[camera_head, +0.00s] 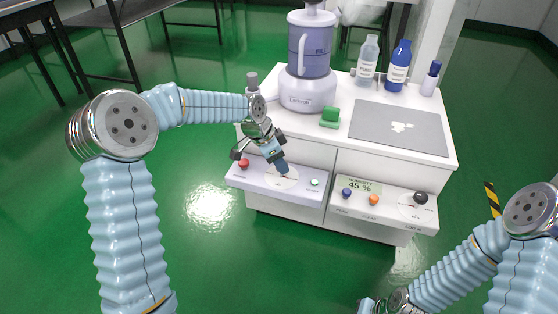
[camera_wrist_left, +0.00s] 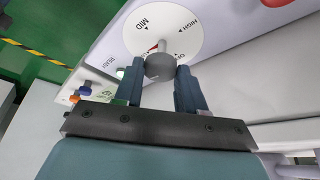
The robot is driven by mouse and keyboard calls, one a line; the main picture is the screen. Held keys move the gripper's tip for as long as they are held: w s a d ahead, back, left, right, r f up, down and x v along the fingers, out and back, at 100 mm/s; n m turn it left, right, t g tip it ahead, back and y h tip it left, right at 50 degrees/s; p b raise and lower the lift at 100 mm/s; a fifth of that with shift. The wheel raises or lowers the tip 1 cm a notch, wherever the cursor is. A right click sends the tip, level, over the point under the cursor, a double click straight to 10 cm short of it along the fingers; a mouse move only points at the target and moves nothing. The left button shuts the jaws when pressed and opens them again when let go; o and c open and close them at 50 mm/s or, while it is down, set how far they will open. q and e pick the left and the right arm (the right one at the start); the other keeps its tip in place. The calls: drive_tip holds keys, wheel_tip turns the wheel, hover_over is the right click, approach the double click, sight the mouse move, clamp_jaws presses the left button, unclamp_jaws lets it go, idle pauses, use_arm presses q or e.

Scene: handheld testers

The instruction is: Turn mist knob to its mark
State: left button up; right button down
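The mist knob, a grey round knob (camera_wrist_left: 160,67), sits on a white dial (camera_wrist_left: 190,35) marked MID and HIGH in the left wrist view. A red pointer shows beside the knob, on the MID side. In the head view the dial (camera_head: 287,183) is on the front left panel, and my left gripper (camera_head: 283,169) reaches down over it and hides the knob. In the left wrist view the gripper's blue fingers (camera_wrist_left: 160,74) are on both sides of the knob, closed against it. My right gripper (camera_head: 367,304) is low at the bottom edge, mostly cut off.
A blender (camera_head: 309,80), green block (camera_head: 330,115), grey mat (camera_head: 400,128) and bottles stand above.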

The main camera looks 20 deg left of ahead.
use_arm(q)
drive_tip(key=c, duration=0.4)
drive_tip(key=shift+o, duration=0.2)
drive_tip(key=shift+n+b, duration=0.3)
drive_tip(key=shift+n, duration=0.3)
drive_tip(key=shift+y, duration=0.3)
drive_tip(key=o, duration=1)
drive_tip(key=shift+o, duration=0.2)
